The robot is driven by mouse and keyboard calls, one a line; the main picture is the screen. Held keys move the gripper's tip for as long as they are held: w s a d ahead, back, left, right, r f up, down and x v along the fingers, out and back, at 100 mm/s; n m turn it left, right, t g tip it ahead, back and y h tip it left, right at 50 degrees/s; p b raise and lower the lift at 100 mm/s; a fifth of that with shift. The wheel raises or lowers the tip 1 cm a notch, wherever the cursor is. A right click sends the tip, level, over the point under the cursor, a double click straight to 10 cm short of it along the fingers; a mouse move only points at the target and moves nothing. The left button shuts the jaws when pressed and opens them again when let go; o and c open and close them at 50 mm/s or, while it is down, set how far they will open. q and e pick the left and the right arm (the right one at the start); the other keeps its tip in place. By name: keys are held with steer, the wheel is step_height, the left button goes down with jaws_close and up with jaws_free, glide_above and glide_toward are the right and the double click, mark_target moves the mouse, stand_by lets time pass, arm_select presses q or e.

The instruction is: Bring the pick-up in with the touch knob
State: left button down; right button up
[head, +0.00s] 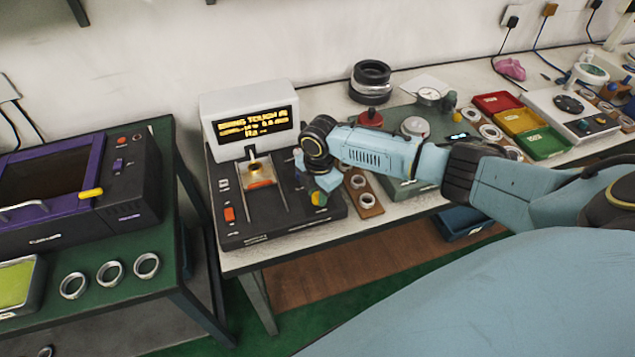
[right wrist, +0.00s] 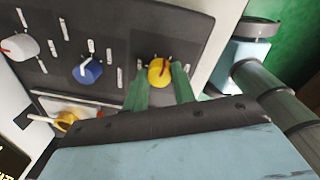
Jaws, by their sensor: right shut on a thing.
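The black tester (head: 275,225) has a white display head (head: 251,122) with orange text, too blurred to read fully. A yellow knob (right wrist: 159,70) is on its panel and peeks out below my right gripper (head: 320,185); its label is unreadable. In the right wrist view, the green fingers of my right gripper (right wrist: 160,82) are shut on the yellow knob from both sides. A blue knob (right wrist: 87,69) and a white knob (right wrist: 20,47) are beside it. A brass ring (head: 256,168) sits between rails above an orange part; I cannot tell the pick-up apart. My left gripper is out of view.
Steel rings (head: 110,273) lie on the green bench at left, by a purple-framed machine (head: 50,175). A wooden strip with rings (head: 362,192) stands right of the tester. Red, yellow and green trays (head: 520,120) are farther right.

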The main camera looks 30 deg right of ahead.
steer(key=m+p, duration=0.4)
steer(key=m, duration=0.1)
steer(key=shift+r+m+p, duration=0.15)
steer(key=shift+m+p, duration=0.15)
steer(key=m+p, duration=0.1)
steer(key=m, duration=0.2)
steer(key=shift+p, duration=0.4)
steer(key=shift+m+p, duration=0.45)
steer(key=shift+m, duration=0.55)
steer(key=o, duration=1)
